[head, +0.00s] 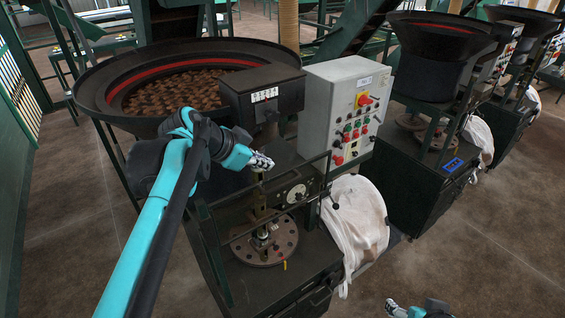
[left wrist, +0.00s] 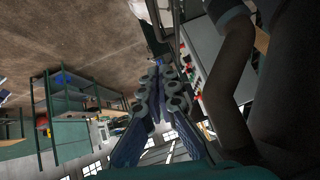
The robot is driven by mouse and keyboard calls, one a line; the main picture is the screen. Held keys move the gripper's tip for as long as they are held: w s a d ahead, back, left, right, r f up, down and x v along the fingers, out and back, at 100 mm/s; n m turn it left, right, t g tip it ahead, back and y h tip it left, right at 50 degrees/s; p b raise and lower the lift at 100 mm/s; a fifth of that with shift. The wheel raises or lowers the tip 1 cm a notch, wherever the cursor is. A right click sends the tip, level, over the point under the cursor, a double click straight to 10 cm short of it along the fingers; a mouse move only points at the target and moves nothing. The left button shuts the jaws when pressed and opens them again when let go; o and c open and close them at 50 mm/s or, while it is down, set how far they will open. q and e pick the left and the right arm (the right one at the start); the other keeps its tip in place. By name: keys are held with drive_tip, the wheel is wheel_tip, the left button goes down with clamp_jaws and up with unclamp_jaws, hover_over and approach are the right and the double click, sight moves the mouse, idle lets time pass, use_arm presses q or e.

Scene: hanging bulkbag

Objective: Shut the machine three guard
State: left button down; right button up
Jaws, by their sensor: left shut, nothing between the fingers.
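The nearest machine has a dark thin-framed guard (head: 328,178) in front of its round indexing plate (head: 265,241). I cannot tell from the pictures which machine is number three, or how far this guard stands open. My left gripper (head: 264,162) is shut and empty, above the plate and close to the guard's upper part; I cannot tell if they touch. Its closed fingers also show in the left wrist view (left wrist: 158,72). My right gripper (head: 398,309) is only partly seen at the bottom edge, low over the floor, away from the machine.
A large bowl feeder (head: 100,85) full of brown parts stands behind my left arm. A grey control box (head: 340,105) with coloured buttons stands right of the gripper. A white bag (head: 356,225) hangs at the machine's side. More similar machines stand at right; the front right floor is clear.

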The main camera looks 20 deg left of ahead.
use_arm(q)
approach(289, 181)
drive_tip(key=w+d, duration=0.3)
drive_tip(key=f, duration=0.3)
drive_tip(key=shift+w+a+p, duration=0.35)
drive_tip(key=shift+w, duration=0.05)
drive_tip(key=shift+a+f, duration=0.1)
drive_tip(key=shift+f, duration=0.45)
wheel_tip(289, 181, down, 41)
drive_tip(key=b, duration=2.9)
drive_tip(key=shift+r, duration=0.2)
drive_tip(key=shift+s+f, duration=0.1)
drive_tip(key=shift+s, duration=0.1)
